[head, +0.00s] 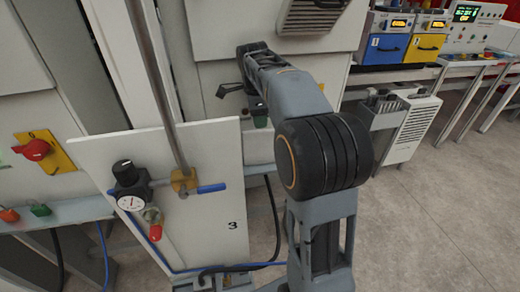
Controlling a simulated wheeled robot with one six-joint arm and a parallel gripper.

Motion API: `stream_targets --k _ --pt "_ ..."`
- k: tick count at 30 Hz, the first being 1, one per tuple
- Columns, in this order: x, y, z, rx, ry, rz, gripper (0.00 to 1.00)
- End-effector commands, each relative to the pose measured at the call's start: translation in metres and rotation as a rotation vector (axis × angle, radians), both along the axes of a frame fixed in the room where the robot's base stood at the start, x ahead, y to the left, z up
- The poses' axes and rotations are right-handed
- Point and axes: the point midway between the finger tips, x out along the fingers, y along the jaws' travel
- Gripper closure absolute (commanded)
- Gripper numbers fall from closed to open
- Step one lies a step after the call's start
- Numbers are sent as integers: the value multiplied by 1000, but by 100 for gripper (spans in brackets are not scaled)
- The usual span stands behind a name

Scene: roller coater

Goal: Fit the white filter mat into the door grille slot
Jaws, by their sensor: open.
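My arm reaches up and away through the middle of the head view. My gripper (230,90) is at its far end, small and dark, in front of a pale cabinet front. It is open, and I see nothing held in it. A louvred grille (312,16) sits on the pale cabinet door (225,35) at the top, above and to the right of my gripper. Its upper part is cut off by the frame edge, and I cannot make out its slot. I cannot pick out a white filter mat.
A pale panel numbered 3 (212,235) with a pressure gauge (130,203) and an upright rod stands at left. A red switch (36,150) is farther left. Blue (384,49) and yellow (422,48) boxes and a vented white unit (412,128) stand at right. Floor at right is clear.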

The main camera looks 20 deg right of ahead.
Motion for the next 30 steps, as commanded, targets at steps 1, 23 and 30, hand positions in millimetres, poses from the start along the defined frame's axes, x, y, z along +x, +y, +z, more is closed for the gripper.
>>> stream_targets --k 1,23,30 --pt "1 -1 -6 0 1 0 49" --pt "9 -6 -69 0 0 1 49" --pt "9 -7 -71 0 -1 1 49"
